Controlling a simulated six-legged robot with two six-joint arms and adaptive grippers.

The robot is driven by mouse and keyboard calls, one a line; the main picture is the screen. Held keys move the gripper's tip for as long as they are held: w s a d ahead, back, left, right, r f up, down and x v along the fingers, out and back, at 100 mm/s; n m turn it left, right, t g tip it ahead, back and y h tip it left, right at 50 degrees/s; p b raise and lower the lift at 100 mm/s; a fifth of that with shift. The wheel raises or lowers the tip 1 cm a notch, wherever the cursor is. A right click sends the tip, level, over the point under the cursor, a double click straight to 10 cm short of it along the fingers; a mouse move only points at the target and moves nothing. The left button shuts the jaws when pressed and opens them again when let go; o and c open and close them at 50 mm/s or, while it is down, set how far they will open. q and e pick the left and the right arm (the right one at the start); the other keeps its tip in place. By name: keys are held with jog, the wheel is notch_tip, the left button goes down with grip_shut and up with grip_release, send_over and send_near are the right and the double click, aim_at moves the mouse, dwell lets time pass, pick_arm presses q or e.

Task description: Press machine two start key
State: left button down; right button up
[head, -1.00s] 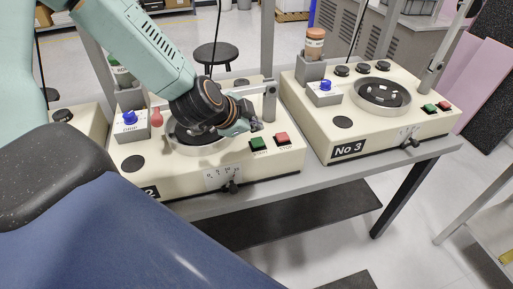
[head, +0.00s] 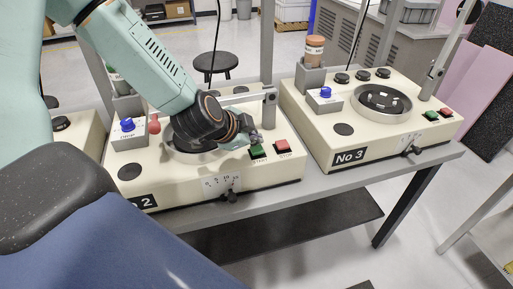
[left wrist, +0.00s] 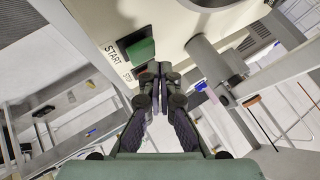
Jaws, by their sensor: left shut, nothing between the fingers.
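Machine two is a cream box (head: 240,178) whose label, partly cut off by my body, ends in "2". Its green start key (head: 257,151) sits at the front right of the top, beside the red stop key (head: 283,147). My left gripper (head: 254,136) is shut and empty, just behind and above the green key in the head view. In the left wrist view the green key (left wrist: 140,50), by the word START, is left of the shut fingertips (left wrist: 157,68). I cannot tell whether they touch it. The right gripper is not in view.
A similar machine marked No 3 (head: 350,156) stands to the right on the same grey bench (head: 330,177). A grey post (head: 269,108) rises behind machine two's keys. A blue knob (head: 127,125) and a red ball (head: 154,127) lie to the left.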

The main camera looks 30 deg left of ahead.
pick_arm(q)
jog(key=shift+s+r, duration=0.1)
jog(key=shift+d, duration=0.25)
jog(key=shift+a, duration=0.2)
jog(key=shift+d+f, duration=0.15)
jog(key=shift+f, duration=0.25)
jog(key=shift+f, duration=0.15)
dwell(0.4)
